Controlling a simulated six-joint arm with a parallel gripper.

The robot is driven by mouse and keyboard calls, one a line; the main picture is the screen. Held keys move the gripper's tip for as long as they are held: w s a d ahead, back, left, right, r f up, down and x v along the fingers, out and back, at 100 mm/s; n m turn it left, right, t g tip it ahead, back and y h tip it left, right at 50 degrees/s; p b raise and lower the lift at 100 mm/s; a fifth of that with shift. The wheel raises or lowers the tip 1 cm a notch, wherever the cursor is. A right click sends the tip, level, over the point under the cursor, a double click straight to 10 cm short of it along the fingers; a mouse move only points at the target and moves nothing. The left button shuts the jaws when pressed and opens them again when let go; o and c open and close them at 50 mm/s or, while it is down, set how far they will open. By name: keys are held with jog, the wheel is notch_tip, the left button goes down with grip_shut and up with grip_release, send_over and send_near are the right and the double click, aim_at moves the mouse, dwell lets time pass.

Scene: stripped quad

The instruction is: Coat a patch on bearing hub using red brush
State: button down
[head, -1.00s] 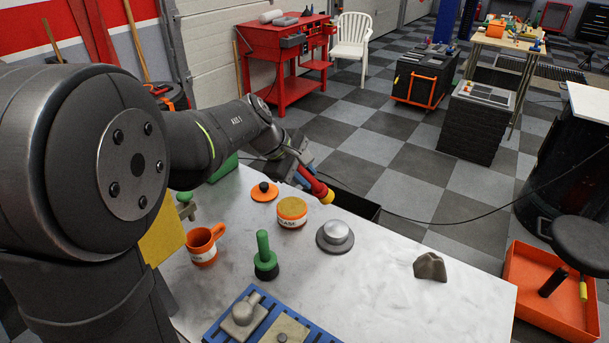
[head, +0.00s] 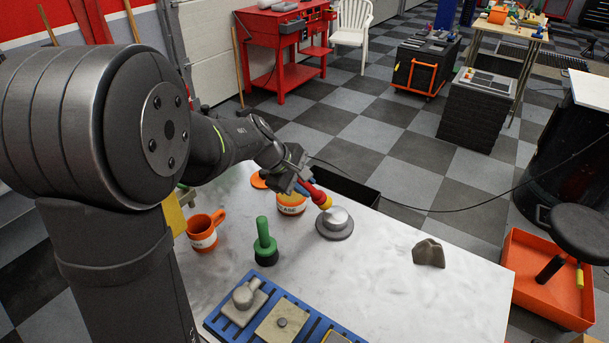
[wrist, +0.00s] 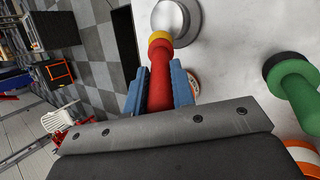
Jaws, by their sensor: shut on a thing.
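The red brush (head: 317,195) is held in my gripper (head: 304,187), slanting down to the right with its yellow end low. The bearing hub (head: 335,218), a grey metal flanged disc with a raised dome, sits on the pale table just beyond that end. In the wrist view, the brush's red handle (wrist: 160,88) lies between the blue fingers of my gripper (wrist: 158,90). Its yellow end overlaps the hub (wrist: 172,18); I cannot tell whether they touch. A tub (head: 291,207) with tan contents stands behind my gripper, partly hidden.
A green brush-like tool (head: 264,242) stands upright near an orange mug (head: 203,232). A blue slotted tray (head: 287,309) with parts is at the front. A grey lump (head: 429,253) lies right of the hub. The table's right side (head: 440,300) is mostly clear.

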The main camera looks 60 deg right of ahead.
jog(key=shift+s+f, duration=0.3)
jog(key=shift+f, duration=0.1)
jog(key=shift+s, duration=3.2)
jog(key=shift+w, duration=3.55)
jog(key=shift+d+f, duration=0.1)
jog(key=shift+d, duration=0.2)
jog(key=shift+s, duration=3.55)
jog(key=shift+w, duration=3.6)
jog(key=shift+s+r, duration=0.1)
jog(key=shift+r, duration=4)
